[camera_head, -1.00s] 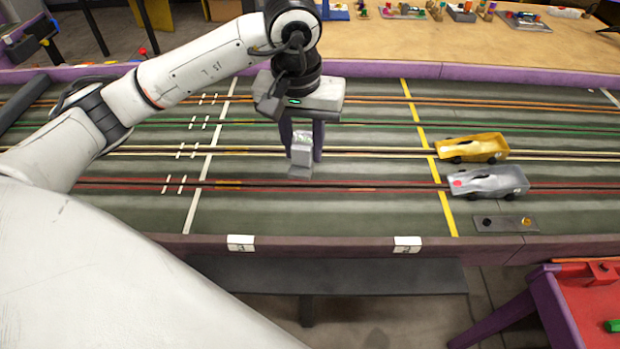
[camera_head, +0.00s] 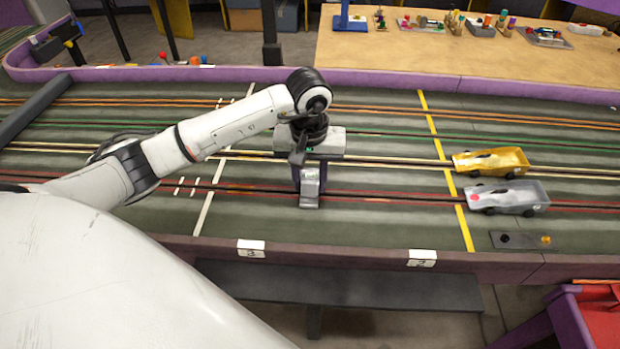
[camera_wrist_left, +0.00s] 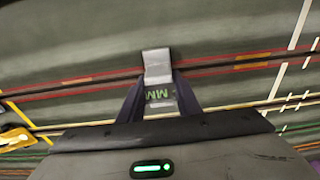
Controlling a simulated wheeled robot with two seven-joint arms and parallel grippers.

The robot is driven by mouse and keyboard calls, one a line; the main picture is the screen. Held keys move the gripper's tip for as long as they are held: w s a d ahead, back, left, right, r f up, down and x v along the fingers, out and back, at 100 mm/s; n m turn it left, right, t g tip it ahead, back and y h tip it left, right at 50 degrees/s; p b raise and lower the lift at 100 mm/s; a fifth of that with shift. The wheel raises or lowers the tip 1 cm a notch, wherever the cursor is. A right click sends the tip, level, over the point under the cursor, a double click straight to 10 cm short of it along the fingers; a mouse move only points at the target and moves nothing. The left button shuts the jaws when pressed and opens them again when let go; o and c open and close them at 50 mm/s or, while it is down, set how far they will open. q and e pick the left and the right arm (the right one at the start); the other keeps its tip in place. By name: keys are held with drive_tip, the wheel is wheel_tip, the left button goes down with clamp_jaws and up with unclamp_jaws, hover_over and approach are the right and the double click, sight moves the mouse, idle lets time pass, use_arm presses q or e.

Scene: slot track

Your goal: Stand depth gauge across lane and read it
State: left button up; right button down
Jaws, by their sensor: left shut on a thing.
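My left gripper (camera_head: 309,178) is shut on the depth gauge (camera_head: 310,186), a small grey block. In the left wrist view the depth gauge (camera_wrist_left: 157,68) sits between the two dark fingers, and its label reads "MM". Its foot is over or at the red lane (camera_head: 360,194); I cannot tell whether it touches the track. The red lane (camera_wrist_left: 90,86) runs behind the gauge in the left wrist view. My right gripper is not in view.
A yellow car (camera_head: 490,162) and a silver car (camera_head: 507,197) stand by the yellow line at the right. A dark plate with two buttons (camera_head: 524,240) lies near the front edge. Number tags (camera_head: 251,248) mark the purple front rail. The red lane between gauge and cars is clear.

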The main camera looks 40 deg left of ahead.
sight(309, 181)
use_arm(q)
drive_tip(key=o, duration=1.2)
drive_tip(key=shift+o, duration=0.2)
wheel_tip(309, 181, up, 12)
drive_tip(key=s, duration=0.1)
drive_tip(key=shift+s+d, duration=0.15)
drive_tip(key=shift+d, duration=0.25)
